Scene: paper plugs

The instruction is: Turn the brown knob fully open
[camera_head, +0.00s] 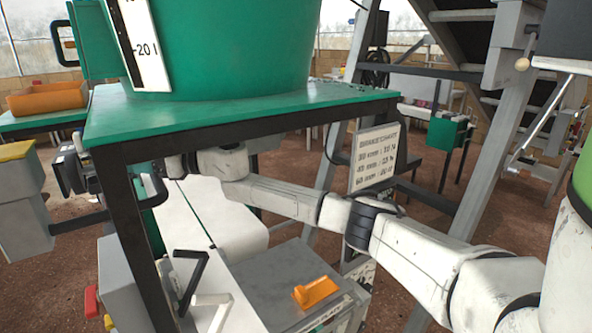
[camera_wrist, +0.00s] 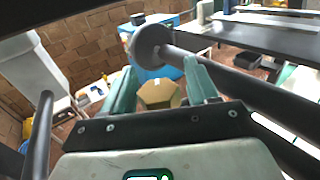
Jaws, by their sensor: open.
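The brown knob (camera_wrist: 158,94) is a tan-brown, many-sided block in the middle of the wrist view. My gripper (camera_wrist: 160,74) has its two green fingers apart, one on each side of the knob. A gap shows beside the right finger; whether the left finger touches the knob I cannot tell. In the head view my arm reaches left beneath the green tabletop (camera_head: 240,108). There the knob does not show, and my gripper is hidden behind the table's front leg.
A grey pipe with a round end disc (camera_wrist: 150,44) runs close behind and right of the fingers. A dark bar (camera_wrist: 40,135) stands at left. In the head view a green tub (camera_head: 235,50) stands on the table, and a grey machine with an orange part (camera_head: 316,292) sits below.

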